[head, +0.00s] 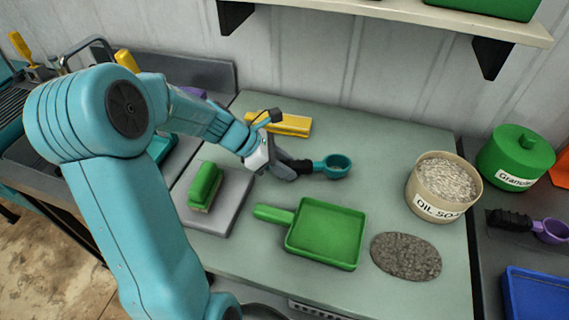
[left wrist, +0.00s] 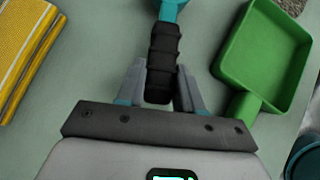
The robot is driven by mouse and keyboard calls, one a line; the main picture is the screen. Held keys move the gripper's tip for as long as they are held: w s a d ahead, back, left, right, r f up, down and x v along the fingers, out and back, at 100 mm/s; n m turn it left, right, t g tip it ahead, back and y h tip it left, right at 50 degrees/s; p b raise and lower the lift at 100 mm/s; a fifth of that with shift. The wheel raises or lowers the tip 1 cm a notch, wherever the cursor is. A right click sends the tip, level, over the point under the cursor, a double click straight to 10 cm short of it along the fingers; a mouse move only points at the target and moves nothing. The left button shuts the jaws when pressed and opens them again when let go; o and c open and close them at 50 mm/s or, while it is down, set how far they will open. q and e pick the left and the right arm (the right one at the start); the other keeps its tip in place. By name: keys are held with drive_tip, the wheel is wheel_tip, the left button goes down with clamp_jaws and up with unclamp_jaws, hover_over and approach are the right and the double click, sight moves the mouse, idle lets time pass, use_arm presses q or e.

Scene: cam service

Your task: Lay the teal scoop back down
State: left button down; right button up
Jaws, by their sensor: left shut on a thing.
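The teal scoop (head: 336,167) has a round teal cup and a black ribbed grip. My left gripper (head: 299,168) is shut on the black grip, and the cup points right, over the middle of the grey-green worktop (head: 375,130). In the left wrist view the black grip (left wrist: 163,65) sits between the two grey fingers (left wrist: 160,88), with a bit of teal at the top edge. I cannot tell whether the scoop touches the worktop or hangs just above it. My right gripper is in neither view.
A green dustpan (head: 325,234) and a dark granule pile (head: 406,256) lie in front. A tub of pale granules (head: 447,181) stands right. A green brush (head: 204,186) sits on a grey slab (head: 228,207). A yellow item (head: 283,123) lies behind. Worktop behind the scoop is clear.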

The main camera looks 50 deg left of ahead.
use_arm(q)
drive_tip(key=shift+f+b, duration=0.45)
drive_tip(key=shift+f, duration=0.05)
idle(0.3)
drive_tip(key=c, duration=0.7)
unclamp_jaws()
drive_tip(key=shift+o, duration=0.2)
drive_tip(key=shift+r, duration=0.1)
drive_tip(key=p+v, duration=0.4)
drive_tip(key=v, duration=0.4)
idle(0.7)
drive_tip(key=v, duration=1.6)
drive_tip(key=shift+r, duration=0.2)
